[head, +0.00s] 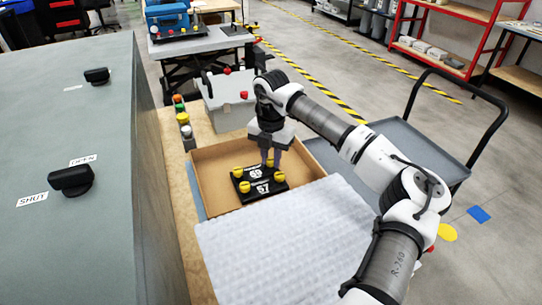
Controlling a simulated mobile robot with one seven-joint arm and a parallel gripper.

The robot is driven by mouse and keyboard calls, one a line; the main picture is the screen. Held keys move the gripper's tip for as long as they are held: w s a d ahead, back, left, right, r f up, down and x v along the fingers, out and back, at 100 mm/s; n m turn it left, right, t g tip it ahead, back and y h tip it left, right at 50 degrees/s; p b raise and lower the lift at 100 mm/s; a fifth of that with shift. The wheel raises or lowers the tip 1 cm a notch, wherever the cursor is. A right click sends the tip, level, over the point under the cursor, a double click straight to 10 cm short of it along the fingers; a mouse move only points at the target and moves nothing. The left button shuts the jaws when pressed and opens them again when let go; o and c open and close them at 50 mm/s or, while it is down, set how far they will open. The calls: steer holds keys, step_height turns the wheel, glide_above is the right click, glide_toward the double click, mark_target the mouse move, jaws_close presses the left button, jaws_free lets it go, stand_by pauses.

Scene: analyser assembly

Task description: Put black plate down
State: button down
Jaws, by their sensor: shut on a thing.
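A black plate (259,182) with white number markings and several yellow knobs is inside an open cardboard box (207,190). My gripper (271,163) points down into the box from above and is shut on the black plate near its far edge. The fingertips are small here and partly merge with the knobs. I cannot tell whether the plate touches the box floor, or whether a second plate lies directly under or beside it.
White bubble wrap (290,245) covers the near side of the box. A grey cabinet (75,130) with black knobs stands left. A light-grey bin (228,98) is behind the box. A trolley with a black handle (489,135) is right. Coloured buttons (183,118) stand at the box's back left.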

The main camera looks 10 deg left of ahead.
steer(key=shift+f, duration=0.15)
steer(key=c, duration=1.2)
jaws_free()
steer(key=shift+c, duration=0.2)
step_height(320, 180, up, 12)
steer(key=b, duration=0.1)
steer(key=shift+r, duration=0.2)
